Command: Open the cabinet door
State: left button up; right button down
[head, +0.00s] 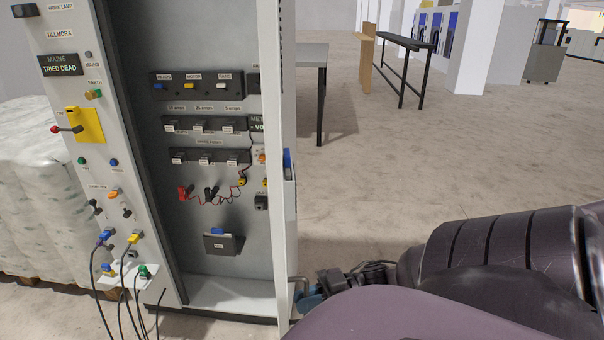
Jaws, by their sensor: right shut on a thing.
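The tall grey cabinet (213,105) stands at the left with its inside in plain view. Its door (275,130) shows nearly edge-on as a tall pale panel at the right of the opening, standing open. A small metal handle (299,281) sticks out low on the door's right side. My right gripper (308,298) is shut on the handle, partly hidden by my arm. My left gripper is not in view.
A control panel (60,90) with a yellow switch and plugged black cables (100,265) flanks the opening. Wrapped white stacks (35,190) stand at the far left. A grey table (313,56) stands behind the door. The floor (440,165) to the right is clear.

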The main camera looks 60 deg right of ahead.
jog(key=shift+s+d, duration=0.3)
jog(key=shift+s, duration=0.15)
jog(key=c, duration=1.2)
grip_release()
jog(key=shift+d, duration=0.1)
jog(key=b+v, duration=0.1)
jog(key=v, duration=0.9)
jog(key=shift+s+d, duration=0.2)
jog(key=shift+d, duration=0.1)
jog(key=shift+a, duration=0.15)
